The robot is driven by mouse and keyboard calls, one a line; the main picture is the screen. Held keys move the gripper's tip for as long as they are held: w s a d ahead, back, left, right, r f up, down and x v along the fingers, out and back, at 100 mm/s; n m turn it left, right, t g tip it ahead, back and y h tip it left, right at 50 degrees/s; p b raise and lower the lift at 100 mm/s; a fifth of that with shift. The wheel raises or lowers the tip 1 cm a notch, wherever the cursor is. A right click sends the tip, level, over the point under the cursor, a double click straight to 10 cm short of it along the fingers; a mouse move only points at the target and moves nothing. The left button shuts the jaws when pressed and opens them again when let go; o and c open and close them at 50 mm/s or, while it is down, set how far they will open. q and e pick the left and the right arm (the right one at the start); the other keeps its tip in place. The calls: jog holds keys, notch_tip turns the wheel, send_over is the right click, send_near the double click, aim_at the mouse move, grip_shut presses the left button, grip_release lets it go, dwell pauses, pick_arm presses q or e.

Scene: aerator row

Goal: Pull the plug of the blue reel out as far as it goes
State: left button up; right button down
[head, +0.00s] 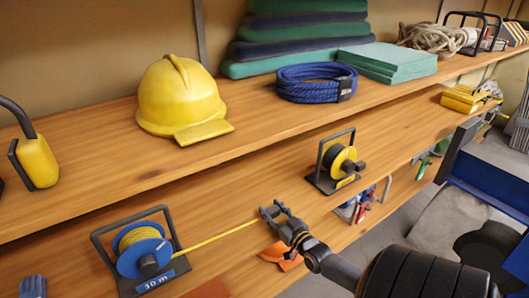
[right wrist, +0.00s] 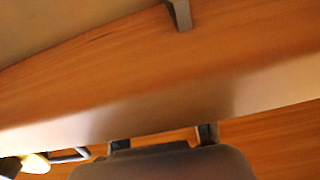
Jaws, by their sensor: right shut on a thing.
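The blue reel (head: 130,262) stands in a dark frame on the lower shelf at the lower left of the head view. The gripper is shut on the cord's end, where the plug is; the fingers mostly hide the plug. In the right wrist view the gripper's fingertips (right wrist: 163,138) show only partly, and the plug cannot be made out. My left gripper is not in view.
A yellow reel (head: 341,160) in a dark frame stands on the lower shelf right of my gripper. The upper shelf (head: 110,165) holds a yellow helmet (head: 180,97) and a coiled blue rope (head: 312,82). An orange item (head: 282,256) lies below the gripper.

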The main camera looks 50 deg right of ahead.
jog(key=shift+d, duration=0.25)
jog(key=c, duration=0.6)
grip_release()
jog(key=shift+s+d, duration=0.1)
jog(key=shift+c, duration=0.2)
jog(key=shift+s+a, duration=0.3)
jog(key=shift+s, duration=0.2)
jog(key=v, duration=1.1)
